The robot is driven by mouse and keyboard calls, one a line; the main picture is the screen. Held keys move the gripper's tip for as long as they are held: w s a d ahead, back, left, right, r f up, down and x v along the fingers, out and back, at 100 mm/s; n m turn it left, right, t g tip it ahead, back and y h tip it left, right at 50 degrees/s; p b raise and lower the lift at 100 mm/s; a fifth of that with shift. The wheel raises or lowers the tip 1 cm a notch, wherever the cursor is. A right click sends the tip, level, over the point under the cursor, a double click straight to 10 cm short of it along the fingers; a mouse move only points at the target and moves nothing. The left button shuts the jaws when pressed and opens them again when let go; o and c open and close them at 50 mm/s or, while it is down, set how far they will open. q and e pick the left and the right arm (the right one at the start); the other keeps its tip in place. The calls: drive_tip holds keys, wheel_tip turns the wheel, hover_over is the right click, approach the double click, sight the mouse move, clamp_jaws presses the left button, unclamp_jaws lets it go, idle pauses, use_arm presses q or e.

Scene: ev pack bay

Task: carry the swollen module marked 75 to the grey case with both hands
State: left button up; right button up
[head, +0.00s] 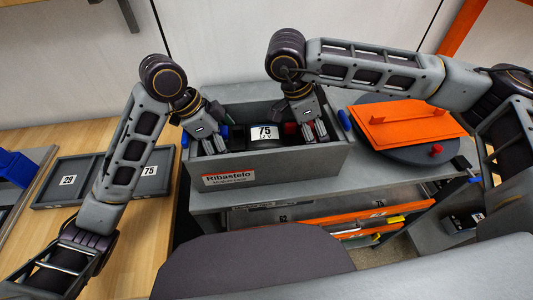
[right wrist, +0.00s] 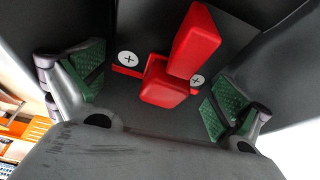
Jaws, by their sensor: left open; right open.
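The dark module with a white 75 label (head: 264,132) sits inside the grey case (head: 300,165), which is lettered Ribastelo on its front. My left gripper (head: 208,140) is open at the module's left end, by a blue part (head: 225,131). My right gripper (head: 318,132) is open at the module's right end, by a red part. The module's underside is hidden by the case walls.
A grey tray (head: 106,202) with places marked 29 and 75 lies on the wooden bench at left. An orange plate (head: 408,124) rests on a dark round table right of the case. Orange shelves (head: 330,220) sit below, and a dark rounded shape fills the lower middle.

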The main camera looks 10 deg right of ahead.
use_arm(q)
drive_tip(key=shift+s+f, duration=0.2)
drive_tip(key=shift+f, duration=0.4)
drive_tip(key=shift+s+f, duration=0.15)
drive_tip(key=shift+f, duration=0.4)
use_arm(e)
drive_tip(key=shift+f, duration=0.1)
use_arm(q)
drive_tip(key=shift+w+a+r, duration=0.15)
drive_tip(key=shift+a+r, duration=0.05)
drive_tip(key=shift+r, duration=0.5)
use_arm(e)
drive_tip(key=shift+w+d, duration=0.15)
use_arm(q)
drive_tip(key=v, duration=0.8)
drive_tip(key=shift+w+r, duration=0.25)
drive_tip(key=shift+r, duration=0.2)
use_arm(e)
drive_tip(key=shift+w+a, duration=0.1)
drive_tip(key=shift+a, duration=0.15)
use_arm(q)
drive_tip(key=shift+d, duration=0.15)
use_arm(e)
drive_tip(key=shift+r, duration=0.2)
drive_tip(key=shift+v, duration=5.85)
